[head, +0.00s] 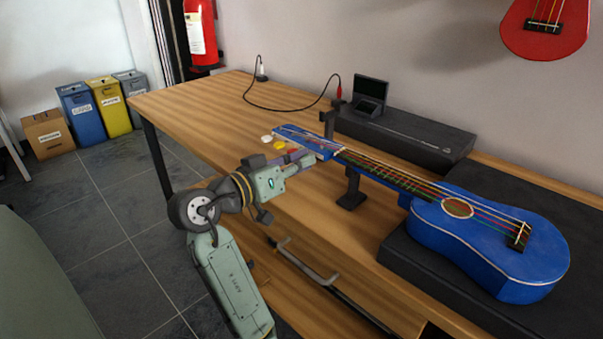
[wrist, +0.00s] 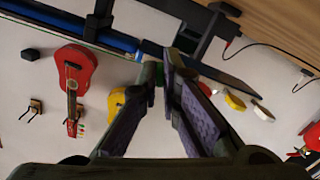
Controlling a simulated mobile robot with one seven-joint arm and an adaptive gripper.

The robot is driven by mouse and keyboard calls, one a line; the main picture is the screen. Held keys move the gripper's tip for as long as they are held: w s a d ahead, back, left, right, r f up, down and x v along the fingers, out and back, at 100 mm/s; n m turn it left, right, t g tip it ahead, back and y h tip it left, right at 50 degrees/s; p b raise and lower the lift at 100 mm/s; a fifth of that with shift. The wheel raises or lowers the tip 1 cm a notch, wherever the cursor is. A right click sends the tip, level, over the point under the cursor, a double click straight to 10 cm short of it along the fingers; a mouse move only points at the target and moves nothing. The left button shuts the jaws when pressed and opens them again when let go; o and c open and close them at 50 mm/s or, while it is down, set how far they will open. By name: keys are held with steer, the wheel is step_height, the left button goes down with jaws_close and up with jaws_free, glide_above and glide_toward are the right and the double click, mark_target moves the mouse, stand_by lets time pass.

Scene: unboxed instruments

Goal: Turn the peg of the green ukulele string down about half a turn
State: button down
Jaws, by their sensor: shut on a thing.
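The blue ukulele (head: 470,240) lies face up, its body on a black case and its neck raised on a black stand (head: 352,188). Its headstock (head: 308,137) points to the back left in the head view. My gripper (head: 304,158) is at the near side of the headstock. In the wrist view my gripper (wrist: 160,82) is shut on the green peg (wrist: 161,76), which is mostly hidden between the fingertips. The red peg (wrist: 207,88), yellow peg (wrist: 235,101) and white peg (wrist: 262,113) stand in a row beside it, clear of the fingers.
A black device (head: 410,135) with a small raised screen (head: 371,88) lies behind the neck. A cable (head: 290,108) runs across the wooden table (head: 195,105) to a red clip. A drawer handle (head: 305,262) is below my arm. The table's left part is clear.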

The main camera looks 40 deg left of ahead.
steer(key=m+b, duration=0.5)
steer(key=shift+f+y, duration=0.25)
steer(key=shift+y, duration=0.05)
steer(key=m+b, duration=0.5)
steer(key=shift+y, duration=0.3)
steer(key=m+b, duration=0.5)
steer(key=m, duration=0.1)
steer(key=shift+d, duration=0.1)
steer(key=m+b, duration=0.3)
steer(key=m, duration=0.2)
steer(key=shift+r+t, duration=0.15)
steer(key=shift+t, duration=0.25)
steer(key=shift+y, duration=0.3)
steer(key=c, duration=1.8)
jaws_free()
